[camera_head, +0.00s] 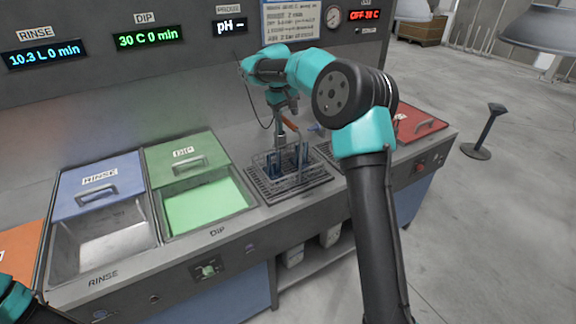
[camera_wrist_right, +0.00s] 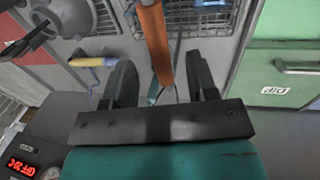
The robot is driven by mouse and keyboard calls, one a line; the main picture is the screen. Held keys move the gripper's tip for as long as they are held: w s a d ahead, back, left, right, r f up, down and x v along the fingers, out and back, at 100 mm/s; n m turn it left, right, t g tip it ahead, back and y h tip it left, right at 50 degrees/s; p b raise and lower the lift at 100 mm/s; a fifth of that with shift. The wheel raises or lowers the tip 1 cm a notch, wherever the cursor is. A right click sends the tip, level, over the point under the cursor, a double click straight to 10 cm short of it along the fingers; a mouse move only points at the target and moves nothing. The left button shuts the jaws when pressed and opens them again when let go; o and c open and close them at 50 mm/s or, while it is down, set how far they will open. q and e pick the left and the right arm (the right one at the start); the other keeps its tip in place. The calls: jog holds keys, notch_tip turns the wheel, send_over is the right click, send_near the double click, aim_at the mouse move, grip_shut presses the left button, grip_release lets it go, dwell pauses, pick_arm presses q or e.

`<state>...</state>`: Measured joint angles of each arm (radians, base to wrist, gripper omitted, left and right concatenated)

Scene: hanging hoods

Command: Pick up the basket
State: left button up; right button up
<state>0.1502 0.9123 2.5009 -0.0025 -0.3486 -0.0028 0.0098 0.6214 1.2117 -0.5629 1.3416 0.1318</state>
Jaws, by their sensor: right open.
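The wire basket (camera_head: 270,163) stands on a dark slatted drain grate (camera_head: 318,180) to the right of the green dip tank. It holds blue pieces, and an orange grip (camera_head: 291,127) shows above it. My right gripper (camera_head: 283,108) is above the basket, close to the grip. In the right wrist view, the open fingers (camera_wrist_right: 158,82) are on either side of the orange grip (camera_wrist_right: 152,35), which looks unheld. Part of the basket's wire (camera_wrist_right: 197,20) shows at the top of that view. Only a piece of my left arm shows at the lower left; its gripper is out of view.
The dip tank (camera_head: 205,203) holds green liquid, with its green lid (camera_head: 187,152) behind. The grey rinse tank (camera_head: 100,245) is further left. A red lid (camera_head: 418,122) lies to the right. A yellow-handled tool (camera_wrist_right: 90,62) is beside the gripper in the wrist view.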

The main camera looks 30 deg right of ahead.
aim_at(288, 120)
jog(key=shift+d+f, duration=0.25)
jog(key=shift+f, duration=0.85)
jog(key=shift+d+f, duration=0.2)
jog(key=shift+f, duration=0.9)
grip_shut()
jog(key=shift+r, duration=0.1)
